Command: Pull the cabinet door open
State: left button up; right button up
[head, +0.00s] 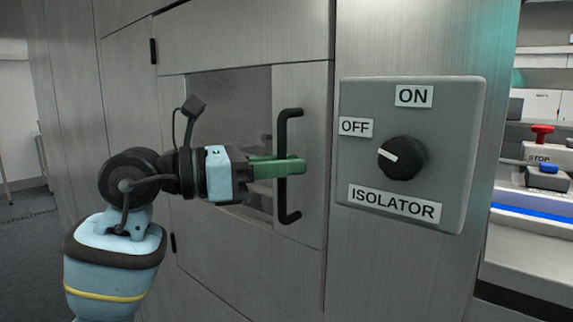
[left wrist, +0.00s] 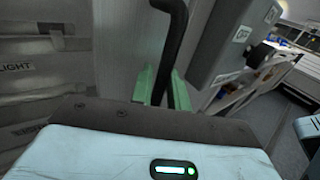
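The cabinet door (head: 305,215) is a grey panel with a dark window (head: 230,105) and hinges on its left side. It looks flush or nearly flush with the cabinet front. Its black upright bar handle (head: 290,205) is near the right edge. My left gripper (head: 280,167) comes in from the left at mid-handle, its green fingers closed around the bar. The near finger hides part of the bar. In the left wrist view, the handle (left wrist: 174,30) runs down between the two green fingers (left wrist: 163,88).
A grey isolator box (head: 460,150) with a black rotary knob (head: 402,158) sticks out just right of the door. Farther right is a bench with a red stop button (head: 542,130). Open floor (head: 28,225) shows at the far left.

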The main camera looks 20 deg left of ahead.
pick_arm(q)
jog(key=shift+c, duration=0.4)
grip_shut()
jog(key=shift+s, duration=0.15)
